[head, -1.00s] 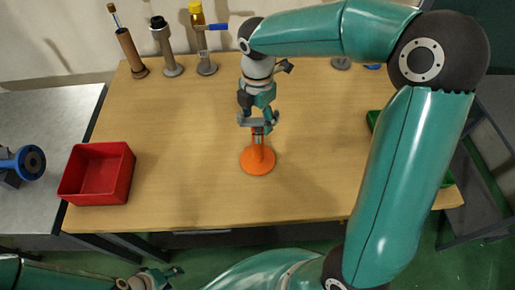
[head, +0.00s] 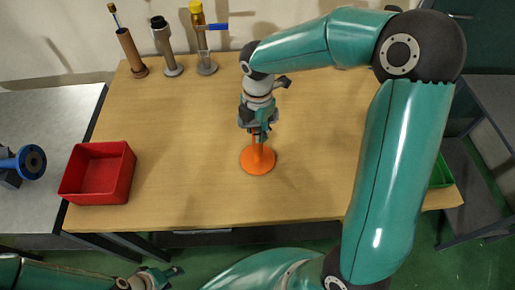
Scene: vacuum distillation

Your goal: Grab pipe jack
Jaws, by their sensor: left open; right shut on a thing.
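An orange stand (head: 258,160) with a round base and a slim upright post stands on the table, near its middle; it looks like the pipe jack. My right gripper (head: 260,130) is above its base and shut around the upper part of the post. The fingers hide the top of the post. The base appears to rest on the table. My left gripper (head: 160,279) is low at the bottom edge of the view, in front of the table, open and empty.
A red open bin (head: 98,174) is at the table's left front. A green bin (head: 441,172) at the right is partly hidden by my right arm. Several upright tools, including a yellow-topped one (head: 203,40), stand along the back left. The table's left middle is clear.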

